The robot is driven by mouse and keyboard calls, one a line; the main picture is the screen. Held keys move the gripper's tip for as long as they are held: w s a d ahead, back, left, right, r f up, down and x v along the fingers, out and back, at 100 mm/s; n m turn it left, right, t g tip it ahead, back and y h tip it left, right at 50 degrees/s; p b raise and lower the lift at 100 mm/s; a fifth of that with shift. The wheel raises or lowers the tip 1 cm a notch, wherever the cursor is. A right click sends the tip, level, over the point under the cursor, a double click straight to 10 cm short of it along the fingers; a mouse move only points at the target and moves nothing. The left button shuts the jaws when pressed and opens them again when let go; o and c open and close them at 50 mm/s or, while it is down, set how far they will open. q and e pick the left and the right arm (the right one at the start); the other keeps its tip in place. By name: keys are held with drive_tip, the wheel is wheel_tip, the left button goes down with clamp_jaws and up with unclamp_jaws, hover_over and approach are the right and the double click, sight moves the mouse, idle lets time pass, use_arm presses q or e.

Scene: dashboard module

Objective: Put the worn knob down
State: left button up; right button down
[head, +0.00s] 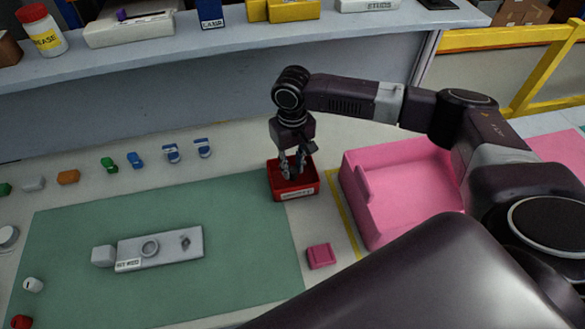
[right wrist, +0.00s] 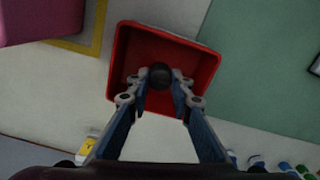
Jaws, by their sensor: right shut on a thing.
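The worn knob is a dark round piece (right wrist: 161,77) in the right wrist view. My right gripper (head: 292,173) is shut on it, with a fingertip on each side. The gripper points down over a small red tray (head: 297,192) with a white label on its front. In the right wrist view the knob shows against the inside of the red tray (right wrist: 127,50). I cannot tell whether the knob touches the tray floor. The fingers hide the knob in the head view. The grey dashboard module (head: 190,239) lies on the green mat (head: 230,215). My left gripper is out of view.
A large pink bin (head: 405,190) stands right of the red tray, beyond a yellow line. A small pink block (head: 321,256) lies in front. Several small coloured parts, including an orange one (head: 68,177), line the back left. A raised shelf (head: 200,60) runs behind.

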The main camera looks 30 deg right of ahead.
drive_tip(key=shift+f, duration=0.9)
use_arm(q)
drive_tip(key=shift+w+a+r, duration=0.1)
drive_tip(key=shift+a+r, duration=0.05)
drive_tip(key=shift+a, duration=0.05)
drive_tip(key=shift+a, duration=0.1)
use_arm(e)
drive_tip(key=shift+f, duration=0.15)
drive_tip(key=shift+f, duration=0.25)
drive_tip(key=c, duration=1.7)
unclamp_jaws()
drive_tip(key=shift+c, duration=0.2)
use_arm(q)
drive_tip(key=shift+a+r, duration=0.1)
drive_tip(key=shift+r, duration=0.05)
